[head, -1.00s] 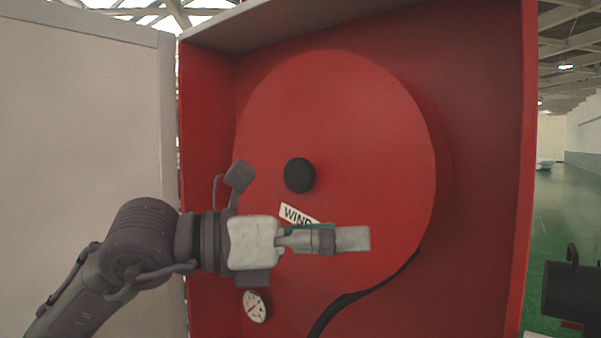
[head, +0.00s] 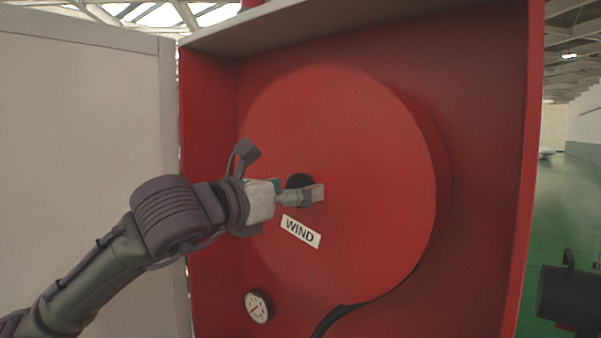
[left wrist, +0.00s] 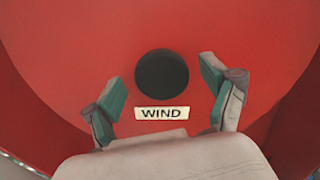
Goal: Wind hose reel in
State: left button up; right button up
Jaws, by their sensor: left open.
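The red hose reel (head: 370,170) is a large round disc inside a red cabinet. A black round knob (head: 298,181) sits on its face, partly hidden behind my left gripper in the head view; it shows whole in the left wrist view (left wrist: 162,75). A white label reading WIND (head: 301,231) is below the knob. My left gripper (head: 315,192) is open and empty. In the left wrist view its fingers (left wrist: 163,92) stand apart, with the knob and label between and beyond them. Whether the fingers touch the reel cannot be told.
The cabinet's red right wall (head: 522,170) and a pale panel (head: 85,150) at the left flank the reel. A dial gauge (head: 259,306) and a black hose (head: 332,318) are low in the cabinet. Green floor (head: 575,220) shows at the right.

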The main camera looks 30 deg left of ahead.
pick_arm(q)
jog(key=shift+w+d+p, duration=0.1)
jog(key=shift+w+p, duration=0.25)
jog(key=shift+w, duration=0.8)
pick_arm(e)
jog(key=shift+r, duration=0.6)
pick_arm(q)
jog(key=c, duration=0.8)
grip_shut()
pick_arm(e)
jog(key=shift+d, duration=0.25)
jog(key=shift+d+f, duration=0.1)
